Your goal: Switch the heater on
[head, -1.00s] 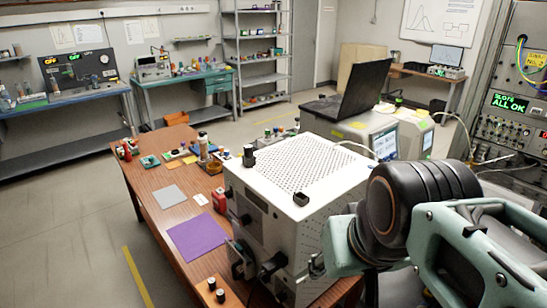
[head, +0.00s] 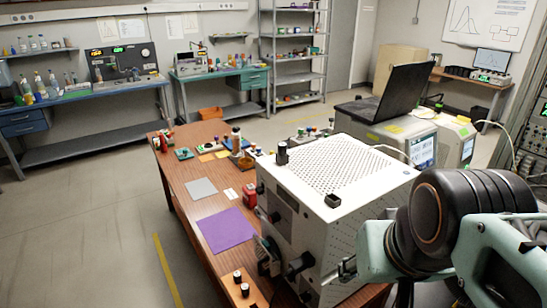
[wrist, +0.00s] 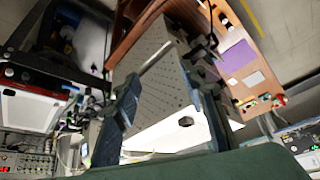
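No label that I can read marks the heater, so I cannot tell for sure which device it is. A dark panel (head: 135,58) with small lit orange and green displays stands on the far-left bench; its switches are too small to make out. A white perforated box (head: 345,165) with black knobs on its front stands on the brown table close by. My gripper (head: 345,268) is beside the box's lower right in the head view. In the wrist view my gripper (wrist: 165,78) has its fingers apart, with the white box beyond them and nothing held.
The brown table (head: 178,165) carries a purple sheet (head: 226,229), a grey sheet (head: 201,188) and small parts. A black laptop (head: 395,92) stands on a machine behind the box. A green bench (head: 215,71) and a shelf rack (head: 292,55) line the back. Grey floor is free at left.

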